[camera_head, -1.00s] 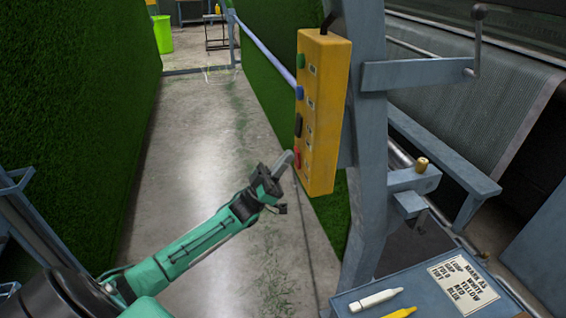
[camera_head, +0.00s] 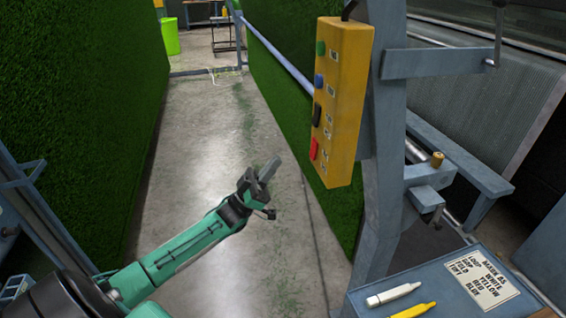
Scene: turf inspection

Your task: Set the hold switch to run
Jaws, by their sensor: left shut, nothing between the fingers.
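The yellow control box (camera_head: 345,105) hangs on the grey post, right of centre. Its left face carries a green button (camera_head: 320,48), a blue button (camera_head: 319,81), a black switch (camera_head: 316,114) and a red control (camera_head: 313,149), each with a small label too small to read. I cannot tell the black switch's setting. My left gripper (camera_head: 271,167) is shut and empty, left of and slightly below the red control, apart from the box. My right gripper is not in view.
The grey post (camera_head: 386,150) stands just right of the box. A grey tray (camera_head: 440,280) at lower right holds a white marker (camera_head: 393,294), a yellow marker (camera_head: 414,311) and a printed card (camera_head: 482,280).

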